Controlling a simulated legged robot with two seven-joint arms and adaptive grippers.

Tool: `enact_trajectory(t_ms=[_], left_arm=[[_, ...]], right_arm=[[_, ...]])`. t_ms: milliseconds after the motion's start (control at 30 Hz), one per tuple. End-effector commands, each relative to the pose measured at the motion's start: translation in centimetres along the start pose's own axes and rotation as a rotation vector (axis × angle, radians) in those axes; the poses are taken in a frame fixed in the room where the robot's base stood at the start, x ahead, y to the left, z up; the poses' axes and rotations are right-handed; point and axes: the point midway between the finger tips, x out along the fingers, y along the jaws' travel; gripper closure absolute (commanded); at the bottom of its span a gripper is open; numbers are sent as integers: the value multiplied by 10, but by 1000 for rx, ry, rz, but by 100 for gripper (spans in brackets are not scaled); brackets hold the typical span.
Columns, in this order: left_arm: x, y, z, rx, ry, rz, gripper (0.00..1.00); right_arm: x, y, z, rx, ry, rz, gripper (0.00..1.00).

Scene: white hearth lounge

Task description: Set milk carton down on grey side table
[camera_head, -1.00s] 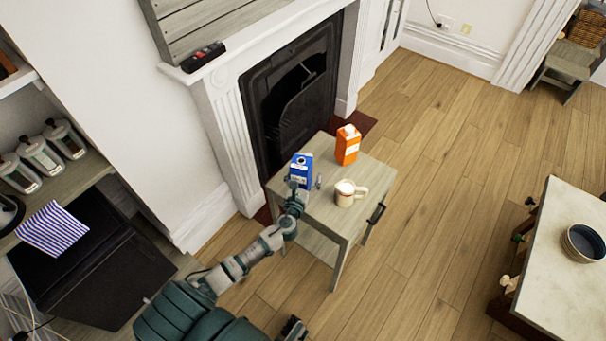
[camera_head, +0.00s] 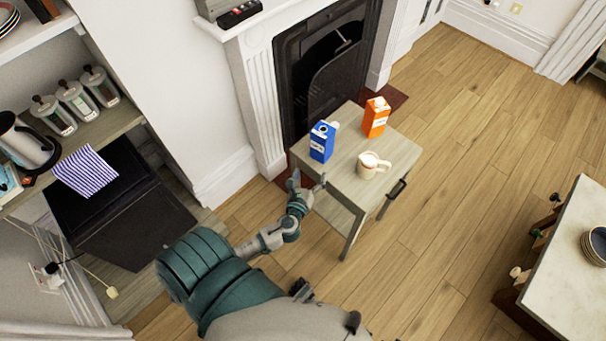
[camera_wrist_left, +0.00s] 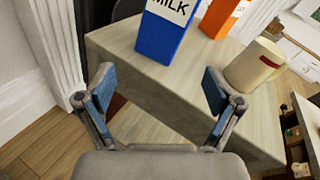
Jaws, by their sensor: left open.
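The blue milk carton (camera_head: 322,142) stands upright on the grey side table (camera_head: 346,183), near its left edge. In the left wrist view the carton (camera_wrist_left: 162,38), with "MILK" on its label, stands on the tabletop beyond my fingers. My left gripper (camera_head: 307,186) is at the table's near left edge, apart from the carton. In the left wrist view its two fingers (camera_wrist_left: 158,92) are spread wide with nothing between them. My right gripper does not show in these views.
An orange carton (camera_head: 376,117) and a cream mug (camera_head: 371,165) also stand on the side table. The fireplace (camera_head: 325,75) is behind it. A pale table (camera_head: 563,262) with bowls is at right. Wooden floor between is clear.

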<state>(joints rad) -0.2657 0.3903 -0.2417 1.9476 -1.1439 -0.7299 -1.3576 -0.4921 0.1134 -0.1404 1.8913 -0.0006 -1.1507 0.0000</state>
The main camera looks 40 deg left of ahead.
Motion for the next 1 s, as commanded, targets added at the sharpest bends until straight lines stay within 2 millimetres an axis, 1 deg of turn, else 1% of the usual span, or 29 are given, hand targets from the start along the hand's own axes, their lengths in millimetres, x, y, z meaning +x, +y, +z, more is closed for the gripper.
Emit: enact_trajectory(t_ms=[33,67,100,167,200,267,300,400,500,600,800,1000], left_arm=[[-9,18,-27,-198,81,82,8],[-17,30,-45,-346,133,147,8],[-30,44,-72,-557,198,253,8],[-58,60,-116,-879,282,442,8],[-80,67,-143,-1080,320,582,8],[-115,70,-179,-1348,354,801,8],[-139,69,-200,-1500,361,946,8],[-190,60,-236,-1774,339,1263,8],[-221,51,-253,-1914,303,1468,8],[-231,47,-258,-1963,284,1549,8],[-230,50,-259,-1969,288,1555,8],[-229,52,-258,-1970,292,1554,8]], right_arm=[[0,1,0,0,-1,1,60],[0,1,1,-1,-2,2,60],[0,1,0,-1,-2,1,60],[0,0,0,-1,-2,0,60],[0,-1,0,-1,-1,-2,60],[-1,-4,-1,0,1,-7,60],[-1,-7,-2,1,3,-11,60],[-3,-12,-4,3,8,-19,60],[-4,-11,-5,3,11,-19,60],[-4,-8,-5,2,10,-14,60],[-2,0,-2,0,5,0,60],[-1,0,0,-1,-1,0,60]])
